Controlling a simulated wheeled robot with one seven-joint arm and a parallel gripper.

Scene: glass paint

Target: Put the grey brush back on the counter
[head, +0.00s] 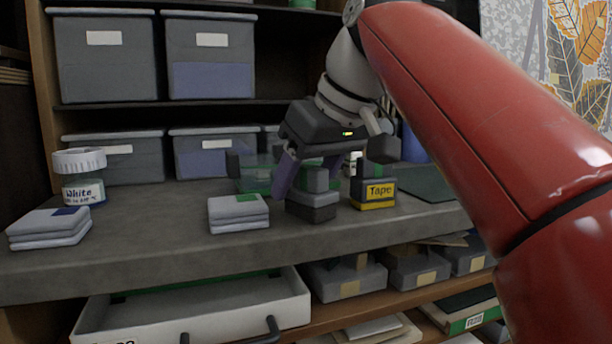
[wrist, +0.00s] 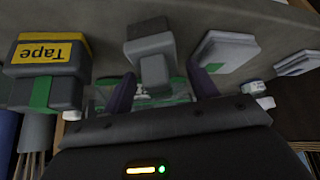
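The grey brush (head: 312,198) is a blocky grey piece with a darker base, and it stands upright on the grey counter (head: 150,215). It also shows in the wrist view (wrist: 152,52), upper middle. My gripper (head: 306,178) points down over it, its purplish fingers spread on either side of the brush's upper part. In the wrist view, my gripper (wrist: 162,88) shows a gap between each finger and the brush, so it looks open and not clamped. Part of the brush's top is hidden behind the near finger in the head view.
A yellow-labelled Tape block (head: 376,190) stands close right of the brush. A stack of grey cloths (head: 238,214) is to its left, another (head: 48,228) farther left by a White jar (head: 80,178). Grey bins (head: 212,160) and a greenish clear container (head: 254,176) stand behind.

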